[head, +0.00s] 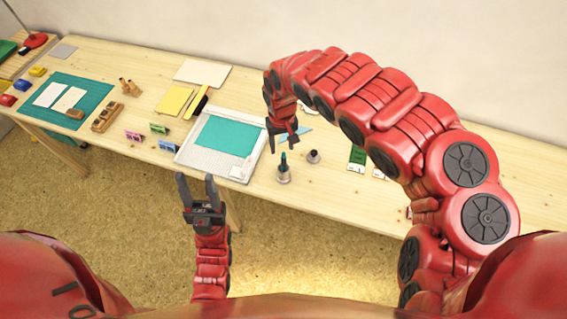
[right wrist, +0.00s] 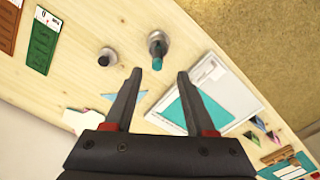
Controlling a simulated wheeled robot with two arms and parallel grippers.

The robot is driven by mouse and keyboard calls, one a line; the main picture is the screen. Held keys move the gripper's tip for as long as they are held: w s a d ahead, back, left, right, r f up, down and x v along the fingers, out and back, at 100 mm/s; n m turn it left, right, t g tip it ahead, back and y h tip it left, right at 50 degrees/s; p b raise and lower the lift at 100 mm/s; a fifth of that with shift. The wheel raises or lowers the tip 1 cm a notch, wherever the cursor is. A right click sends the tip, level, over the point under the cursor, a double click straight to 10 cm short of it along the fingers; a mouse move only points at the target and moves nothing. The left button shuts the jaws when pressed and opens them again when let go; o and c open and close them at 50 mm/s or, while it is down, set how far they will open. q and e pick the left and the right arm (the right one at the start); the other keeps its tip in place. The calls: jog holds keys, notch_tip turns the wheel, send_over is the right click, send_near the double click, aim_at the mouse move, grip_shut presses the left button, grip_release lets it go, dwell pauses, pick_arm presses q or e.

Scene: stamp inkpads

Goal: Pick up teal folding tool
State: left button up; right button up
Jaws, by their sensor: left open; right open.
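A teal tool (head: 283,160) stands upright in a round grey holder (head: 283,176) near the front of the table. In the right wrist view the teal tool (right wrist: 157,62) and its holder (right wrist: 159,42) lie just beyond the fingertips. My right gripper (head: 284,143) is open and empty, pointing down above and behind the tool, apart from it. In the right wrist view its fingers (right wrist: 157,73) are spread, with the tool seen between their tips. My left gripper (head: 196,178) is open and empty in front of the table's front edge.
A small dark-topped holder (head: 313,157) stands close to the right of the tool. A white tray with a teal sheet (head: 225,135) lies to the left. A light blue triangle (head: 300,136) lies behind. Green cards (head: 356,158) lie farther right.

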send_over(284, 169)
jog(key=w, duration=0.1)
jog(key=f, duration=0.3)
jog(key=f+p, duration=0.1)
jog(key=f, duration=0.1)
jog(key=shift+a, duration=0.3)
jog(key=shift+f, duration=0.35)
notch_tip(284, 169, down, 3)
jog(key=shift+s+d+r+p, duration=0.1)
jog(key=shift+s+p, duration=0.05)
jog(key=shift+p, duration=0.75)
jog(key=shift+d+f, duration=0.1)
jog(key=shift+f, duration=0.8)
grip_shut()
